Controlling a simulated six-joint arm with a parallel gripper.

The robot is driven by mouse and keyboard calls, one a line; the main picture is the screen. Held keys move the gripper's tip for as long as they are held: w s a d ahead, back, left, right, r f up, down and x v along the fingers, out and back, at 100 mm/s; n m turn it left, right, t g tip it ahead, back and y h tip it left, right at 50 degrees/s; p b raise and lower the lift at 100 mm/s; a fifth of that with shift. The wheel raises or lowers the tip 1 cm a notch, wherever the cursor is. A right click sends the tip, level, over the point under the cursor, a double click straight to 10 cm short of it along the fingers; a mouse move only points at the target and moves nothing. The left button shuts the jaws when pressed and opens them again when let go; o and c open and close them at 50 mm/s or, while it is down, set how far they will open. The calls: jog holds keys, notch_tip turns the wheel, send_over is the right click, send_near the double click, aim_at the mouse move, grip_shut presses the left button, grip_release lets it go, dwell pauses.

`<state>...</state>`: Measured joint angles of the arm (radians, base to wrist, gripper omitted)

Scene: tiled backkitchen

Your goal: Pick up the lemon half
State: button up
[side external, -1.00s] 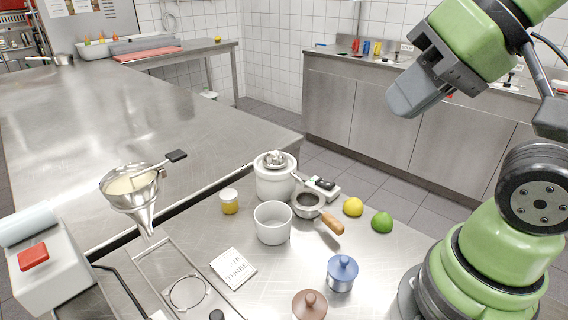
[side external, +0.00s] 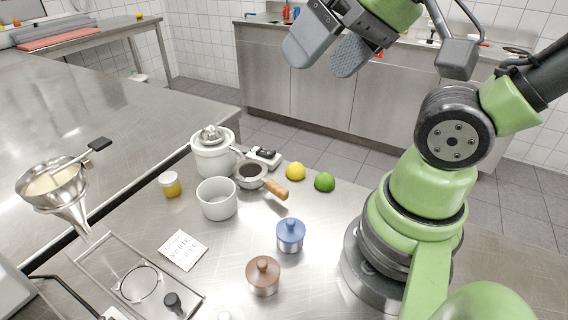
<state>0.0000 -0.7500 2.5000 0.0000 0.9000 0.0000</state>
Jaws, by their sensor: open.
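A yellow lemon piece (side external: 295,171) rests on the steel worktop, right of the small strainer and beside a green lime (side external: 324,182). I cannot tell from this view whether it is a half or whole. My gripper (side external: 322,58) is open and empty, high above and beyond the worktop in the picture, well apart from the lemon. Its two grey fingers are spread and point down to the left.
A wooden-handled strainer (side external: 251,171), a white juicer (side external: 213,155) and a white pot (side external: 217,199) stand left of the lemon. A blue lidded jar (side external: 290,235) and a brown lidded jar (side external: 263,276) stand nearer. Clear worktop lies between the lime and the blue jar.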

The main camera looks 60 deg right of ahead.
jog(key=n+g+h, duration=0.2)
jog(key=n+g, duration=0.5)
send_over(295, 164)
jog(key=f, duration=2.5)
jog(key=shift+w+d, duration=0.15)
jog(key=shift+d, duration=0.15)
jog(key=shift+a+f, duration=0.15)
jog(key=shift+f, duration=1.4)
jog(key=shift+a+f, duration=0.15)
jog(key=shift+f, duration=1.4)
jog(key=shift+c, duration=0.3)
jog(key=c, duration=0.8)
